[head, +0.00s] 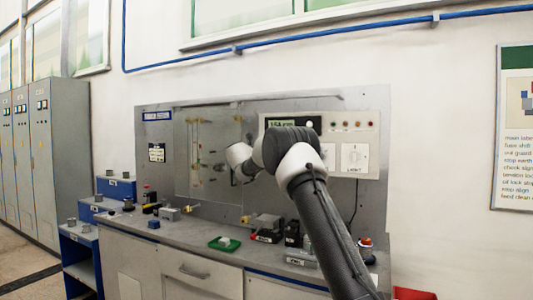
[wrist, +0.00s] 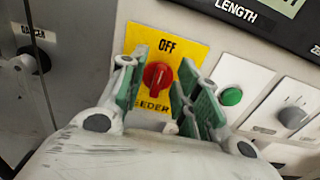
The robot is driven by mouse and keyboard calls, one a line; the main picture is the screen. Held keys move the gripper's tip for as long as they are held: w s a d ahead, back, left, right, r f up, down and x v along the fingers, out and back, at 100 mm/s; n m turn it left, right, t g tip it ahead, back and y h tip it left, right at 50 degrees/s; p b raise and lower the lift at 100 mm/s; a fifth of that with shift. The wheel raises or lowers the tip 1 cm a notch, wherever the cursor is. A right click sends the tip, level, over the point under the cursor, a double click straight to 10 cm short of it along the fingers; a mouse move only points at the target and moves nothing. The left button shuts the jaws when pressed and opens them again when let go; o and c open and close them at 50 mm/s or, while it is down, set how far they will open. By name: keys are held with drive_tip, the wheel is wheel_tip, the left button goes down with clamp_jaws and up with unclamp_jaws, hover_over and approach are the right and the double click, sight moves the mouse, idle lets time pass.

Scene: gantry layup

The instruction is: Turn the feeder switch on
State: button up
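The feeder switch is a red rotary knob (wrist: 157,76) on a yellow plate (wrist: 182,48). The plate reads OFF above the knob, and FEEDER below is partly covered. The knob's ridge stands nearly upright, tilted slightly. My gripper (wrist: 164,88) is open in the wrist view, with one green-padded finger on each side of the knob and gaps between. I cannot tell how far the fingertips are from the plate. In the head view my arm hides the switch and most of the gripper, in front of the control box (head: 357,133).
Right of the switch are a green button (wrist: 231,96) and a grey knob (wrist: 292,117). A LENGTH display (wrist: 262,14) is above, and a DANGER plate with a handle (wrist: 28,60) is left.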

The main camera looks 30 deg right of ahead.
drive_tip(key=shift+w+d, duration=0.2)
drive_tip(key=shift+d, duration=0.15)
clamp_jaws()
drive_tip(key=shift+m, duration=0.4)
drive_tip(key=shift+s+d+f+m, duration=0.2)
drive_tip(key=shift+f+m, duration=0.1)
drive_tip(key=shift+m, duration=2.55)
drive_tip(key=shift+s+d+f+m, duration=0.15)
drive_tip(key=shift+s+f+m, duration=0.1)
drive_tip(key=shift+m, duration=2.65)
drive_tip(key=shift+s+d+f+m, duration=0.15)
drive_tip(key=shift+f+m, duration=0.15)
drive_tip(key=shift+m, duration=2.55)
unclamp_jaws()
